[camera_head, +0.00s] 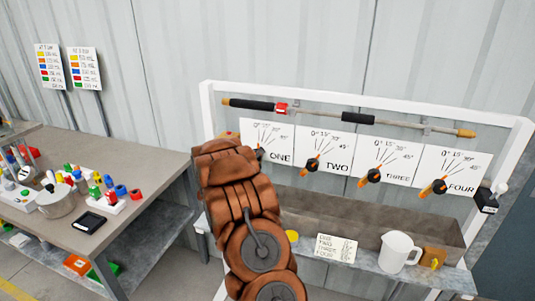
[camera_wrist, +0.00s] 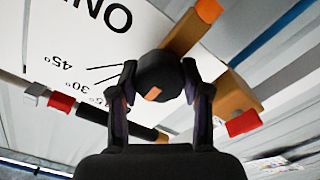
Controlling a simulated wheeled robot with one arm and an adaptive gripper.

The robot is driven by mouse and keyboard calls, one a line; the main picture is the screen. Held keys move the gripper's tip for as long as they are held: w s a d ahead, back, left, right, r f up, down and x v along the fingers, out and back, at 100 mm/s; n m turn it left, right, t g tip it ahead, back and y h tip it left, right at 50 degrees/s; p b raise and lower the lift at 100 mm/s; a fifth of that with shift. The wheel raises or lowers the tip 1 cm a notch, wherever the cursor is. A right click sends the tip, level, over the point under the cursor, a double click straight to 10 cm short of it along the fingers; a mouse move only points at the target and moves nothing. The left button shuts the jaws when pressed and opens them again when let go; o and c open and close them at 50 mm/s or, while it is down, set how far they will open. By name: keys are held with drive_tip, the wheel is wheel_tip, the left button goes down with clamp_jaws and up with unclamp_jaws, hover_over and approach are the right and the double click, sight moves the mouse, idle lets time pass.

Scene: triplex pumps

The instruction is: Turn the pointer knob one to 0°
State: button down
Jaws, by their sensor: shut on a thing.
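Pointer knob one is a black round knob (camera_wrist: 158,72) with an orange mark on its face, seen in the wrist view. My gripper (camera_wrist: 159,80) is shut on it, one finger on each side. An orange bar (camera_wrist: 190,30) sticks out behind the knob towards the upper right. The plate marked ONE (camera_wrist: 65,35) appears upside down there; its 45°, 30° and 15° labels show, and 0° is hidden. In the head view my arm covers most of the knob, and plate ONE (camera_head: 280,155) shows beside it. The exact pointer angle is unclear.
Knobs two (camera_head: 312,164), three (camera_head: 370,177) and four (camera_head: 436,187) are to the right. A horizontal rod (camera_head: 315,114) runs above the plates. A white jug (camera_head: 398,251) stands on the lower shelf. A workbench with small parts (camera_head: 150,215) is at left.

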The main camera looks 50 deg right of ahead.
drive_tip(key=shift+s+d+f, duration=0.1)
drive_tip(key=shift+s+f, duration=0.05)
drive_tip(key=c, duration=0.5)
unclamp_jaws()
drive_tip(key=shift+c, duration=0.2)
drive_tip(key=v, duration=1.2)
